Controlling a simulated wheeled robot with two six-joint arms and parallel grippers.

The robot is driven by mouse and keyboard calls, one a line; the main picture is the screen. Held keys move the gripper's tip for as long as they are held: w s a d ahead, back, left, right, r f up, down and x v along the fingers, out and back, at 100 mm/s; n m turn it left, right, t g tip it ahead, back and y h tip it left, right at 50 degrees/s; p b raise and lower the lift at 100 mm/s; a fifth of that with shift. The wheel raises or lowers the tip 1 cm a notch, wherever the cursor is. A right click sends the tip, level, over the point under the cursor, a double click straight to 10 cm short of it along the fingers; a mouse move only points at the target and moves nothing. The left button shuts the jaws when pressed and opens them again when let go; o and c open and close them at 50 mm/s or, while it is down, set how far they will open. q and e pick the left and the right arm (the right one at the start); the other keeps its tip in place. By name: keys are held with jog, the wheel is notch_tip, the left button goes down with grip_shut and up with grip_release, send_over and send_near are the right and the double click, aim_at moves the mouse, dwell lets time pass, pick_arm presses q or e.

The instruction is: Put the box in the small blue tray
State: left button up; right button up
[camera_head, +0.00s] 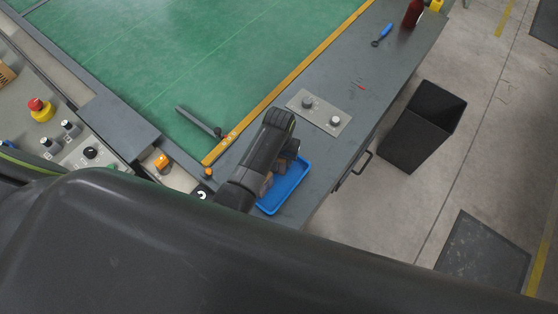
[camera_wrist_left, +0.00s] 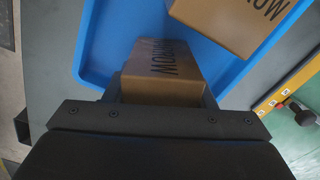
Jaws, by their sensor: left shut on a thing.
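The small blue tray (camera_head: 290,192) sits on the grey bench in the head view and is partly hidden by my left arm. It fills much of the left wrist view (camera_wrist_left: 95,45). My left gripper (camera_wrist_left: 162,95) is shut on a brown cardboard box (camera_wrist_left: 162,62) with dark lettering, over the tray. I cannot tell whether this box touches the tray floor. A second brown box (camera_wrist_left: 235,22) with dark lettering is at the tray's other side. In the head view my left gripper (camera_head: 285,158) is over the tray, largely hiding the boxes.
A grey knob panel (camera_head: 318,112) lies just beyond the tray. A blue-handled tool (camera_head: 383,34) and a red bottle (camera_head: 412,13) are farther back. A black bin (camera_head: 422,125) stands on the floor at right. A green mat (camera_head: 190,60) with a yellow edge lies left.

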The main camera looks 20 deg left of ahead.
dwell(0.3)
pick_arm(q)
jog(key=o, duration=1)
jog(key=shift+f, duration=0.1)
notch_tip(320, 180, up, 6)
jog(key=p, duration=0.5)
jog(key=shift+r, duration=3.2)
